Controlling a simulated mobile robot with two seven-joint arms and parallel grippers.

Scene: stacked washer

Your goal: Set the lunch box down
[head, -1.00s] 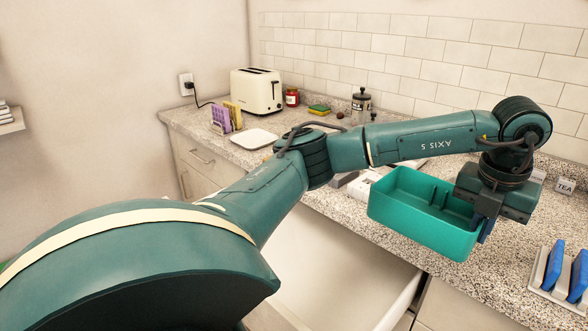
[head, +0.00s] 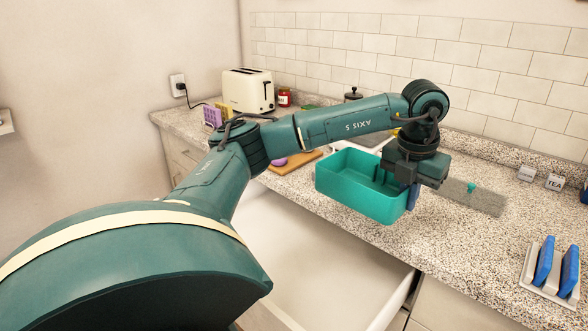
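The lunch box is an open teal tub (head: 360,195) with a divider inside, in the middle right of the head view. My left gripper (head: 411,192) is at its right end, with the blue fingers at the box's right wall. The gripper looks shut on that wall, though the inner finger is partly hidden. The box hangs level near the counter's front edge, over or just above the granite counter (head: 470,232). I cannot tell whether its underside touches anything. My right gripper is not in view.
An open white drawer (head: 330,255) juts out below the box. Behind are a wooden board (head: 300,163), a grey mat (head: 478,197) and a toaster (head: 248,91). A rack with blue items (head: 548,280) stands at the right. Counter between mat and rack is clear.

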